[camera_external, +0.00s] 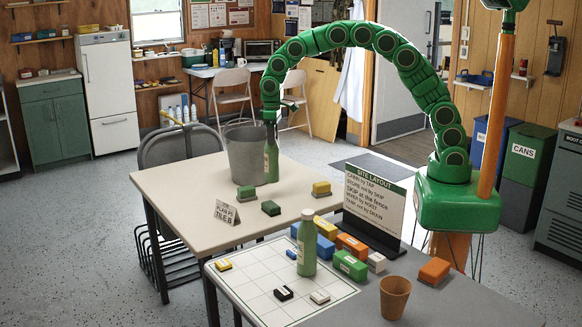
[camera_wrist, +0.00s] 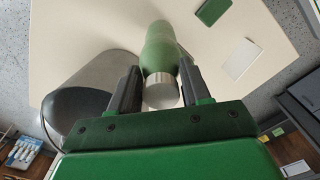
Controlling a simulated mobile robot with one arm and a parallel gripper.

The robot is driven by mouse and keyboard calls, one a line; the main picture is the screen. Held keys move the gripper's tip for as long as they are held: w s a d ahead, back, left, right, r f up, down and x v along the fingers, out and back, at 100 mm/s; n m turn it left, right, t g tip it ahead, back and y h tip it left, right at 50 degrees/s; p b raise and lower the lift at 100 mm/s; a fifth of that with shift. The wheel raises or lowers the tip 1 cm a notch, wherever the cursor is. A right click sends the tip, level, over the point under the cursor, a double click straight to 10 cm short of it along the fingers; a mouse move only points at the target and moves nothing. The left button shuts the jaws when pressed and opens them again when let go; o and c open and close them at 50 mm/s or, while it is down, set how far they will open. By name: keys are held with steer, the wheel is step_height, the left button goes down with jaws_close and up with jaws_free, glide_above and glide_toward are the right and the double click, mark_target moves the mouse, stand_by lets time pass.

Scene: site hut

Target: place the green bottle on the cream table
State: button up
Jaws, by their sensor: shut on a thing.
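A grey bucket (camera_external: 246,155) stands close left of the held bottle. Green and yellow blocks (camera_external: 270,208) and a small sign (camera_external: 227,213) are on the cream table. A layout board (camera_external: 372,205), coloured blocks and a brown cup (camera_external: 395,297) stand on the grey table. The cream table's left part is clear.

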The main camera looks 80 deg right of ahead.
steer(key=s+a+r+n, duration=0.1)
steer(key=s+a, duration=0.4)
steer(key=a, duration=0.6)
steer(key=s+a+n, duration=0.1)
steer(key=s+a, duration=0.4)
steer(key=a, duration=0.5)
steer(key=s+a+r+n, duration=0.1)
steer(key=s+a, duration=0.3)
steer(key=a, duration=0.7)
steer(key=s+a+n, duration=0.1)
steer(key=s+a, duration=0.8)
steer(key=s, duration=0.6)
steer(key=s+a+n, duration=0.2)
steer(key=s+a, duration=0.6)
steer(key=s, duration=0.6)
step_height(320, 180, down, 9)
steer(key=shift+a+r, duration=0.2)
steer(key=shift+f, duration=0.1)
steer(key=o, duration=1.3)
